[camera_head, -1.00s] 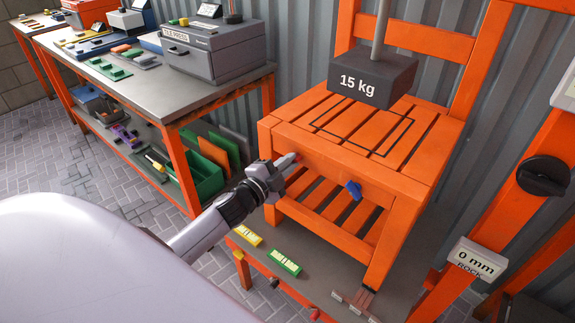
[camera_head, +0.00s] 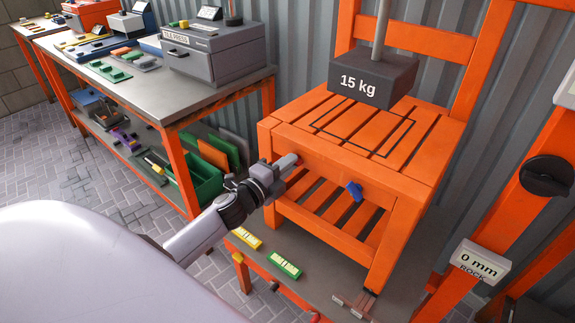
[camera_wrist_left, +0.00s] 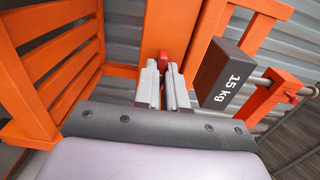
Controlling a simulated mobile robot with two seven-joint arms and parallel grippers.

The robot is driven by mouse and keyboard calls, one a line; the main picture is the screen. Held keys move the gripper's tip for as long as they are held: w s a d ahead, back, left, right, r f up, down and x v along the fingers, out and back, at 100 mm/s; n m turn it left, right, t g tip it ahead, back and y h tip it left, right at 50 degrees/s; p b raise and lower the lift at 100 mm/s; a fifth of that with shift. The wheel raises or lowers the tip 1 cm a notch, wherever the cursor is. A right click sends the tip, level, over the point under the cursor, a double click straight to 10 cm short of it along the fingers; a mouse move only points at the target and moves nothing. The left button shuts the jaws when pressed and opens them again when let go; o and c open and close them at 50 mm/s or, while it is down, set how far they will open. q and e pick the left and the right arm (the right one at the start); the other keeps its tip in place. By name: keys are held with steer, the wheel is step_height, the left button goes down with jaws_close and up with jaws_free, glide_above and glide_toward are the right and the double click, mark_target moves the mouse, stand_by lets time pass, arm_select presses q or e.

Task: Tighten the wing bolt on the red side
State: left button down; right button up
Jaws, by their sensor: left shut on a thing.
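The red wing bolt (camera_wrist_left: 162,58) shows as a small red shape at the fingertips in the left wrist view. In the head view only a bit of red (camera_head: 299,160) shows there, on the front left of the orange slatted chair (camera_head: 330,161). My left gripper (camera_head: 287,165) is shut on the red wing bolt, with its fingers hiding most of it. The gripper also shows in the left wrist view (camera_wrist_left: 163,72). A blue wing bolt (camera_head: 353,190) is on the chair's front right, apart from the gripper. My right gripper is not in view.
A dark 15 kg weight (camera_head: 372,78) hangs over the chair seat. The chair stands on a low grey table (camera_head: 320,280) with yellow and green blocks. A grey workbench (camera_head: 150,92) is at the left. A 0 mm display (camera_head: 481,262) is at the right.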

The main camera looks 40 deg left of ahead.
arm_select(q)
steer(key=c, duration=1.2)
jaws_free()
steer(key=s, duration=0.7)
steer(key=shift+a, duration=0.3)
steer(key=shift+s, duration=0.1)
steer(key=s+d+f+n+g+h, duration=0.1)
steer(key=s+d+f+n+g, duration=0.6)
steer(key=s+d+f+n, duration=0.8)
steer(key=s+f+n, duration=0.1)
steer(key=s+f, duration=0.1)
steer(key=s, duration=0.1)
steer(key=shift+s+n+g, duration=0.3)
